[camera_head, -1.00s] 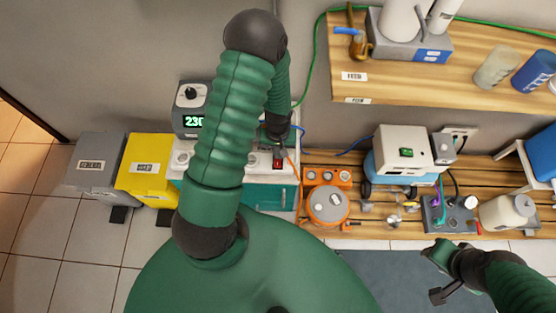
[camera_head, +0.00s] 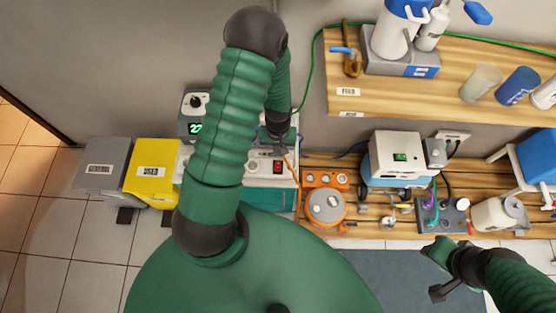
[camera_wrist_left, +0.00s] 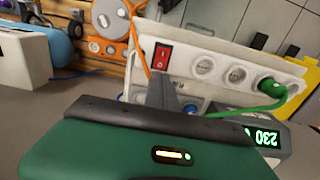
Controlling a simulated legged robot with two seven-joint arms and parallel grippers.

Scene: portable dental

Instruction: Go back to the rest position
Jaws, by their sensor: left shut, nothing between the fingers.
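My left gripper (camera_head: 279,147) is shut and empty in the head view. It hangs just above and behind the red switch (camera_head: 278,166) on the white socket panel (camera_head: 256,168). In the left wrist view its shut fingers (camera_wrist_left: 162,90) stand below the red switch (camera_wrist_left: 162,56), apart from it as far as I can tell. A green plug (camera_wrist_left: 271,88) sits in one socket of the panel. My right gripper (camera_head: 435,270) is at the lower right over the floor, its fingers spread, with nothing between them.
A meter with a lit green display (camera_head: 196,127) stands behind the panel. A yellow box (camera_head: 151,185) and a grey box (camera_head: 103,165) stand left. An orange round device (camera_head: 326,206) and a white unit (camera_head: 397,152) are on the slatted bench, under a wooden shelf (camera_head: 430,95).

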